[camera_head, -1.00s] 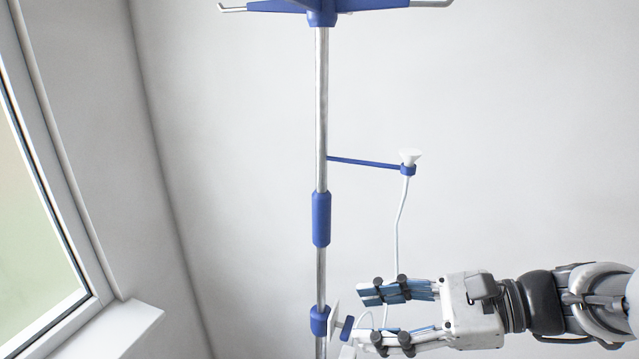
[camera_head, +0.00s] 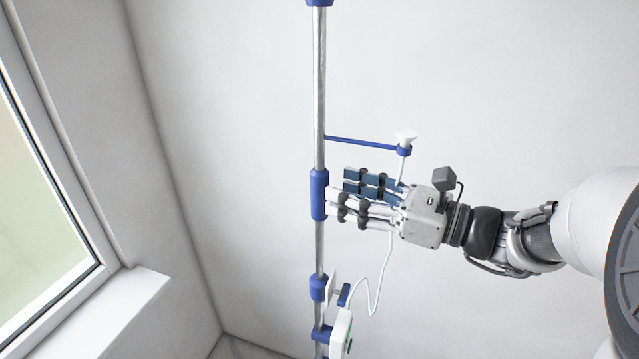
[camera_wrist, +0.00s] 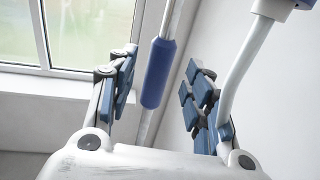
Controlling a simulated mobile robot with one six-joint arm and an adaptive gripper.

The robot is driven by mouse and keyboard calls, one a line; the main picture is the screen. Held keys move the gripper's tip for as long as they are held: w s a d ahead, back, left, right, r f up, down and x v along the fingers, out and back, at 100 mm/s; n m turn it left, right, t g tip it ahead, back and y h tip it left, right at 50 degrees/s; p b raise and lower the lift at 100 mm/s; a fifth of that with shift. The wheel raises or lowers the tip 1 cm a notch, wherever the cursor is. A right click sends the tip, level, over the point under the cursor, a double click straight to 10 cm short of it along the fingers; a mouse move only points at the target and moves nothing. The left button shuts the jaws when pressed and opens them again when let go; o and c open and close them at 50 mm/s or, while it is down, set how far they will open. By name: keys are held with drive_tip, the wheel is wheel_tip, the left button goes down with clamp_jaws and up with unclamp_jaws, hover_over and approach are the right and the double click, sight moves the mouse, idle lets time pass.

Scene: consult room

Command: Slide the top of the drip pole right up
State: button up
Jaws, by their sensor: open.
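The drip pole (camera_head: 319,95) is a silver metal pole standing upright in the head view. A blue sleeve (camera_head: 319,181) sits around it at mid-height, and only a blue bit of its top (camera_head: 319,3) shows at the upper edge. My gripper (camera_head: 342,192) comes from the right at sleeve height, fingertips close to the sleeve. In the wrist view the blue sleeve (camera_wrist: 158,72) shows between the two spread, blue-padded fingers, with gaps on both sides. The gripper is open and holds nothing. Whether a fingertip touches the sleeve I cannot tell.
A thin blue side arm (camera_head: 360,141) above my gripper carries a white funnel-like piece (camera_head: 405,137). A white tube (camera_head: 377,285) hangs behind my gripper. A blue clamp (camera_head: 318,287) and white device (camera_head: 341,333) sit lower on the pole. A window (camera_head: 40,230) is at left.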

sight(319, 184)
drive_tip(key=x, duration=0.6)
drive_tip(key=shift+c, duration=0.2)
clamp_jaws()
idle(0.4)
